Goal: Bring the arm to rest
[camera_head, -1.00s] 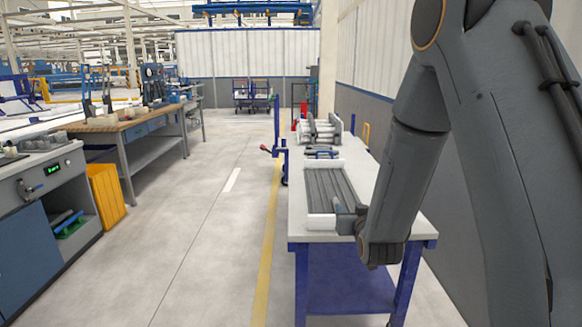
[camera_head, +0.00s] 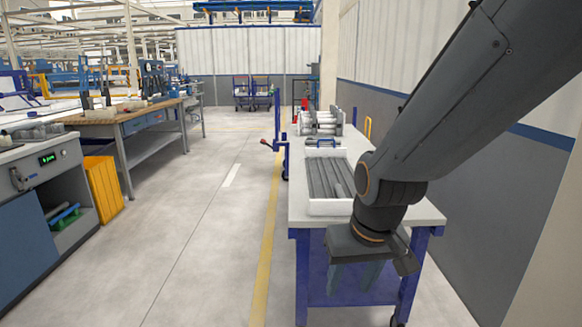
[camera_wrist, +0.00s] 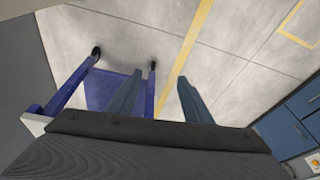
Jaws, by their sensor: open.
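My arm (camera_head: 440,110) reaches in from the upper right of the head view and bends down at the near end of the white-topped table (camera_head: 425,212). My gripper (camera_head: 351,277) points down in front of the table's near edge, over its blue lower shelf in the picture. A white tray (camera_head: 328,208) with long grey pipes lies on the table. My wrist hides part of the tabletop's near right.
A rack with pale pipes (camera_head: 322,122) stands at the table's far end. A blue post with a red-knobbed lever (camera_head: 277,140) stands left of the table. Workbenches (camera_head: 130,127) and a yellow bin (camera_head: 103,188) line the left. The aisle between is clear; a grey wall is at right.

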